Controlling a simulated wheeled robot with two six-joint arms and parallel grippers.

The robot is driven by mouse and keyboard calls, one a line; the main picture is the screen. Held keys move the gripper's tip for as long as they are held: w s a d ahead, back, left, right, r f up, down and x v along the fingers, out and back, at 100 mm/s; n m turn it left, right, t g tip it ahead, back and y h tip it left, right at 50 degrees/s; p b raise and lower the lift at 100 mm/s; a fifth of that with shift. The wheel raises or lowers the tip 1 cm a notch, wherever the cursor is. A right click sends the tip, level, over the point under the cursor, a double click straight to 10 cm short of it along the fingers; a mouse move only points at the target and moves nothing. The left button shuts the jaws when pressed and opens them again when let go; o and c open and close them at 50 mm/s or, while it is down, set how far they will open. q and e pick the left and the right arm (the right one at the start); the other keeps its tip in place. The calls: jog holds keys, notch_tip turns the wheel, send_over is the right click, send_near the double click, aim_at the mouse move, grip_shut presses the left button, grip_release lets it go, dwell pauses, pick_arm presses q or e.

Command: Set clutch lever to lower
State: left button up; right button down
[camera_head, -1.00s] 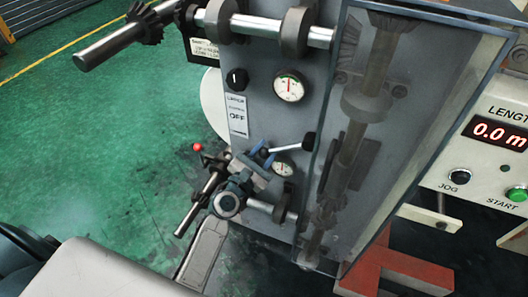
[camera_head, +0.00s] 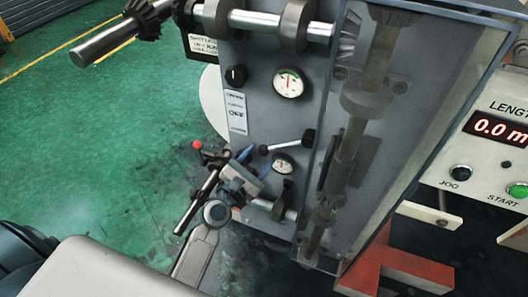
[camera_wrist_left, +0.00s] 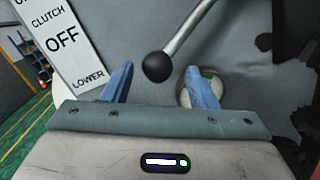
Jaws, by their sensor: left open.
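The clutch lever (camera_head: 285,145) is a thin metal rod with a black ball knob, running from a dark mount at the right to the knob at its left, slightly lower end. My left gripper (camera_head: 257,163) comes in from below left, open, with blue fingers. In the left wrist view the knob (camera_wrist_left: 157,66) shows between and slightly beyond the open fingertips (camera_wrist_left: 157,76), nearer the left finger; I cannot tell if it touches. The label plate (camera_head: 236,112), reading CLUTCH, OFF and LOWER in the left wrist view (camera_wrist_left: 65,42), is on the grey panel.
A round gauge (camera_head: 288,82) and a black selector knob (camera_head: 236,76) sit above the lever. A smaller gauge (camera_head: 283,164) lies behind the fingers. Shafts stick out above and below. A clear guard (camera_head: 400,140) covers gears at right. Green floor is open at left.

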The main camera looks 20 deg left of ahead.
pick_arm(q)
jog(key=b+v, duration=0.1)
jog(key=v, duration=0.6)
jog(key=shift+s+b, duration=0.2)
jog(key=shift+b, duration=0.1)
pick_arm(e)
jog(key=shift+t, duration=0.5)
jog(key=shift+w+a+v, duration=0.1)
jog(key=shift+w+v, duration=0.1)
jog(key=shift+v, duration=1.15)
jog(key=shift+w+a+v, duration=0.1)
jog(key=shift+w+v, duration=0.05)
jog(key=shift+v, duration=1.2)
pick_arm(q)
jog(key=shift+d, duration=0.1)
